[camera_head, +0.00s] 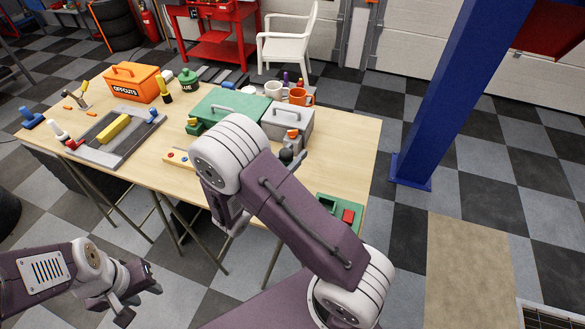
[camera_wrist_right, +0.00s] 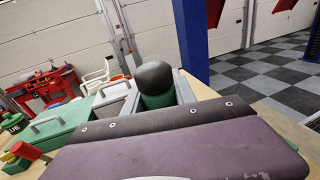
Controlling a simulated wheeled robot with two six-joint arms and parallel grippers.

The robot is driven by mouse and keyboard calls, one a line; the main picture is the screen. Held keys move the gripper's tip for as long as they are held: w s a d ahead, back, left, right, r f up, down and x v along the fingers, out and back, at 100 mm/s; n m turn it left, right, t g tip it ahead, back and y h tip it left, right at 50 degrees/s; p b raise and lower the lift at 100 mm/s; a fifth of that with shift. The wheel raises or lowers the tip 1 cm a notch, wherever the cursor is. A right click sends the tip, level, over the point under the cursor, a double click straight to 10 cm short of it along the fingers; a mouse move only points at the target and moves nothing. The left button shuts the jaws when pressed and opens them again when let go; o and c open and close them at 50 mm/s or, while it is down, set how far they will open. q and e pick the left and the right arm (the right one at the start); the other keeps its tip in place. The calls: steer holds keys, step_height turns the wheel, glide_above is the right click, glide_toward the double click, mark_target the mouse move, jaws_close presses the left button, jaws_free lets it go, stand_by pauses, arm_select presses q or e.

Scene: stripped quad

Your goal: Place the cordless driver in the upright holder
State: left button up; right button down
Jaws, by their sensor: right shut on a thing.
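The cordless driver (camera_wrist_right: 155,76) shows in the right wrist view as a green body with a rounded black end. My right gripper (camera_wrist_right: 157,92) is shut on it, with a grey finger on each side. In the head view a dark rounded end (camera_head: 287,155) shows just past my right arm, in front of the grey box; the arm hides most of this gripper. A green block with a square opening (camera_head: 328,203), which looks like the upright holder, stands at the table's right front, partly behind my arm. My left gripper (camera_head: 136,298) is open and empty, off the table's front.
A blue post (camera_head: 440,100) stands right.

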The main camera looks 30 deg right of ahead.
step_height(320, 180, down, 4)
steer(key=shift+f, duration=0.1)
steer(key=c, duration=1)
jaws_free()
